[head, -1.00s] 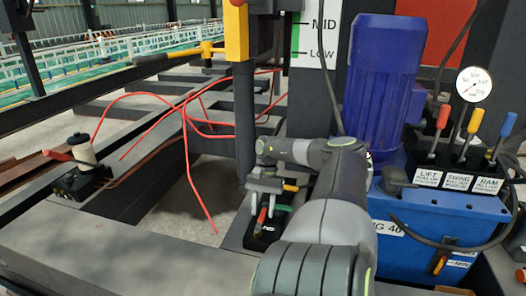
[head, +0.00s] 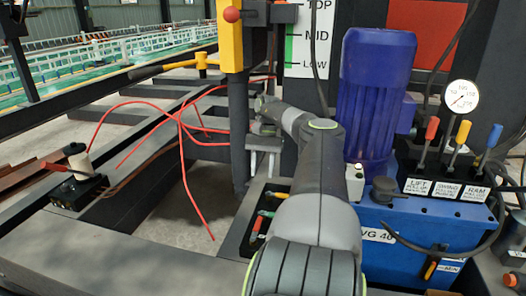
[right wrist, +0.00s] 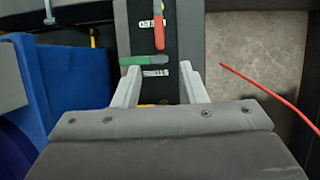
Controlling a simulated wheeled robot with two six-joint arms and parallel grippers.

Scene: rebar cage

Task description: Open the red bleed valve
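A dark valve strip lies low in front of the yellow-topped post, with small red and green levers on it. In the right wrist view a red lever (right wrist: 159,27) lies along the strip and a green lever (right wrist: 145,60) lies across it, each beside a white label. In the head view a red lever (head: 258,223) shows left of my right arm, which hides part of the strip. My right gripper (right wrist: 162,72) is open and empty, its fingers spread above the strip near the green lever. It also shows in the head view (head: 262,168), pointing down. My left gripper is not in view.
A blue power unit (head: 420,225) with a motor (head: 378,90), gauge and levers stands right of my arm. Red hoses (head: 188,180) hang loosely to the left. A black block with a cream cylinder (head: 78,160) and red handle sits on the left beam.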

